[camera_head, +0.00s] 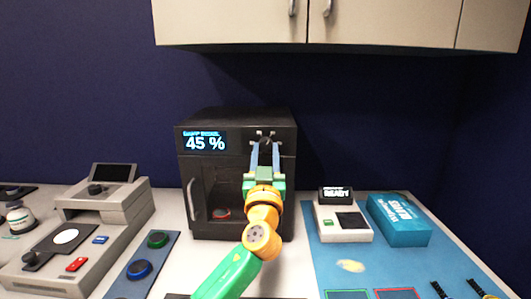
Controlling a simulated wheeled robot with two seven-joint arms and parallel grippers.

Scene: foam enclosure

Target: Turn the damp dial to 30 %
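The damp dial (265,140) is a small dark knob on the upper right front of the black cabinet (240,116), with pale marks around it. The display (205,142) to its left reads 45 %. My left gripper (265,146) reaches up from below, its two blue fingers apart with their tips at the dial, one on each side. The fingers partly hide the dial, and I cannot tell whether they touch it.
A grey device (130,197) and a panel with round buttons (150,258) stand left. A small white device (342,219) and a teal box (399,219) stand on the blue mat (330,265) at right. Wall cupboards (235,22) hang above.

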